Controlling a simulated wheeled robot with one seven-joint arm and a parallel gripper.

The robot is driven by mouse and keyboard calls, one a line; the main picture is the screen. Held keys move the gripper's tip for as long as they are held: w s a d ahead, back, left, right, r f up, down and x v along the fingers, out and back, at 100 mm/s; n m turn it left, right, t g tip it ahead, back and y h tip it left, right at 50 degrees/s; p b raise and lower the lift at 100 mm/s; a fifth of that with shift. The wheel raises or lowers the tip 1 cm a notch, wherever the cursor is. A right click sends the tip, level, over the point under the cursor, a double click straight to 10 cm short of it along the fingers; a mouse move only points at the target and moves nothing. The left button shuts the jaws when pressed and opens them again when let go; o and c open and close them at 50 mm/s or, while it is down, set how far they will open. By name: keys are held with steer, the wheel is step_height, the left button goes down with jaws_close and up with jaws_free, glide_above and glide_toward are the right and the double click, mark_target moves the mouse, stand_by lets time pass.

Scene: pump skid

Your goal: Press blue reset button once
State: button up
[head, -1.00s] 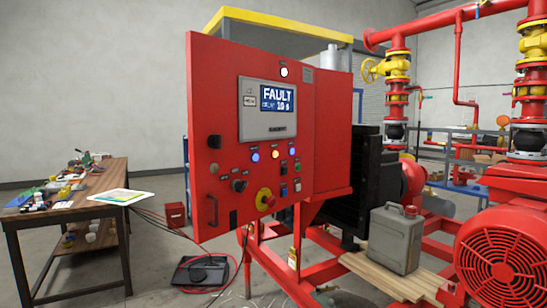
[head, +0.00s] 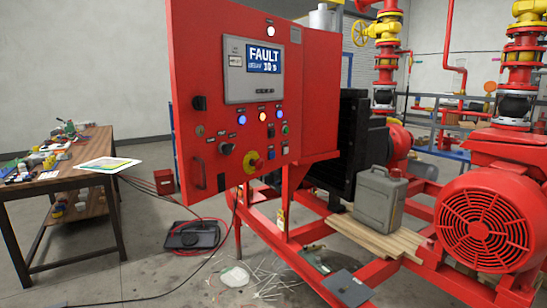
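The red control panel (head: 213,60) stands in the middle of the head view, its front turned slightly left. Its screen (head: 264,58) reads FAULT. Below the screen is a row of lit round lamps: a blue one (head: 242,120), an orange one (head: 261,117) and another blue one (head: 279,114). Under the right lamps is a small dark blue button (head: 271,131), beside a green one (head: 285,130). Which of the blue items is the reset button is too small to read. My gripper is not in view.
A yellow-and-red emergency stop knob (head: 252,162) and black knobs sit low on the panel. A grey can (head: 379,200) stands on planks beside the red motor (head: 485,225). A cluttered workbench (head: 60,180) is at left. Cables and a black case (head: 193,236) lie on the floor.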

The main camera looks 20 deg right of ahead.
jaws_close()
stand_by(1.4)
